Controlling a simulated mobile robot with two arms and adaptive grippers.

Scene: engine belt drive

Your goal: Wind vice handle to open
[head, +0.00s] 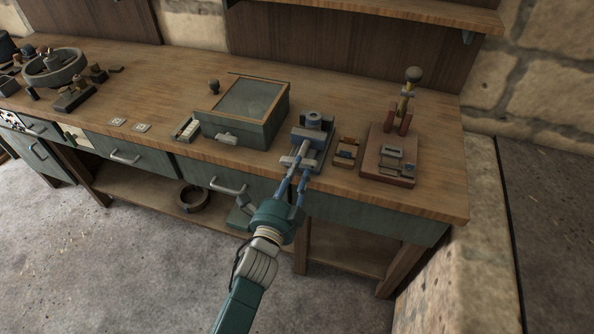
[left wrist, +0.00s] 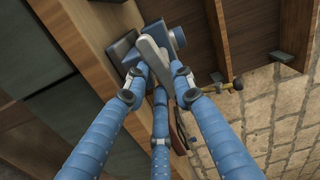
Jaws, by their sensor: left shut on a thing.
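The vice (head: 314,140), blue-grey with a round top, stands at the front edge of the wooden bench in the head view. Its pale grey handle (head: 290,161) is at the front, over the bench edge. My left gripper (head: 296,172) reaches up to it from below, its blue fingers closed on the handle. In the left wrist view the pale handle (left wrist: 152,54) lies between the fingertips of my left gripper (left wrist: 158,76), with the blue vice body (left wrist: 178,37) just behind. The fingers hide part of the handle. My right gripper is not in view.
Left of the vice is a green box with a glass lid (head: 247,105). Right of it are a small wooden tray (head: 347,151) and a red-based device (head: 388,160) with a knobbed lever. Drawer handles (head: 228,188) project from the bench front. The floor in front is clear.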

